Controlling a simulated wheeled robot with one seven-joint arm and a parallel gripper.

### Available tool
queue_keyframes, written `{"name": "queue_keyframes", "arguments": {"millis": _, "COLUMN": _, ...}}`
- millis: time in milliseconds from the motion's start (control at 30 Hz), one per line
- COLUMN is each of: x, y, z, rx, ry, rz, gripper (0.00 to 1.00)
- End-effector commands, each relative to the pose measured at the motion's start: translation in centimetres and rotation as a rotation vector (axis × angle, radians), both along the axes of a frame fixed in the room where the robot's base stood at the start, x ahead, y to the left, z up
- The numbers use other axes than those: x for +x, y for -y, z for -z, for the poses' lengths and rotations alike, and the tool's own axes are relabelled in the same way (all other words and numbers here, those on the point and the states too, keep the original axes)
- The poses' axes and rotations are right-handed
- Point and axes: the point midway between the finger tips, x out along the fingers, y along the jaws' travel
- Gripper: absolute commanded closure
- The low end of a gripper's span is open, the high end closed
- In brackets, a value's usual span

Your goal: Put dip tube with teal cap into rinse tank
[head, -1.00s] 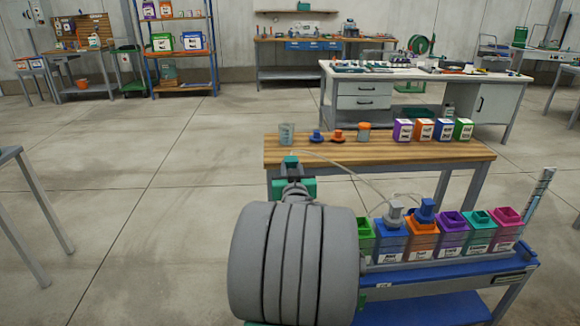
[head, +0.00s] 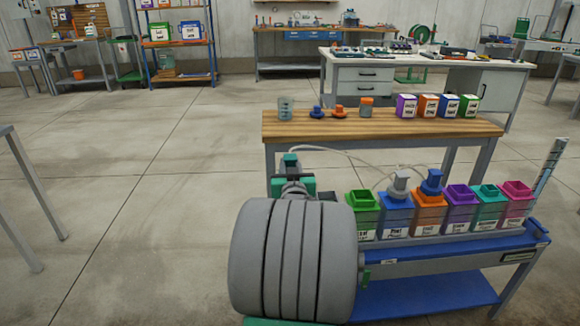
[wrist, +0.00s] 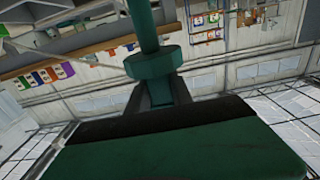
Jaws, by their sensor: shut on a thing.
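The dip tube's teal cap (head: 289,160) shows at my gripper (head: 291,176), above my grey arm. In the wrist view my gripper (wrist: 163,92) is shut on the dip tube with the teal cap (wrist: 153,63), whose collar and stem rise upward in that picture. A pale hose runs from the cap toward the right. A row of open tanks stands on the blue skid to the right: green (head: 362,213), blue (head: 395,215), orange (head: 429,213), purple (head: 461,210), teal (head: 488,208) and pink (head: 515,203). Their labels are too small to tell which is the rinse tank.
A grey cap (head: 398,184) sits in the blue tank and a blue cap (head: 432,181) in the orange one. A wooden bench (head: 380,127) with small containers stands behind. A clear gauge (head: 549,185) rises at the skid's right end.

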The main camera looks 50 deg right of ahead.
Motion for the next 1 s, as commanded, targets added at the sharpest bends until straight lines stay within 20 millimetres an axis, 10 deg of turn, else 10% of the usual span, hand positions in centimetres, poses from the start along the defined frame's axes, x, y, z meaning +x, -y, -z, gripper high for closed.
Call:
{"name": "queue_keyframes", "arguments": {"millis": 500, "x": 0.0, "y": 0.0, "z": 6.3, "rx": -0.001, "ry": 0.001, "rz": 0.000, "gripper": 1.00}}
{"name": "queue_keyframes", "arguments": {"millis": 900, "x": 0.0, "y": 0.0, "z": 6.8, "rx": -0.001, "ry": 0.001, "rz": 0.000, "gripper": 1.00}}
{"name": "queue_keyframes", "arguments": {"millis": 933, "x": 0.0, "y": 0.0, "z": 6.8, "rx": -0.001, "ry": 0.001, "rz": 0.000, "gripper": 0.71}}
{"name": "queue_keyframes", "arguments": {"millis": 1000, "x": 0.0, "y": 0.0, "z": 6.8, "rx": -0.001, "ry": 0.001, "rz": 0.000, "gripper": 0.65}}
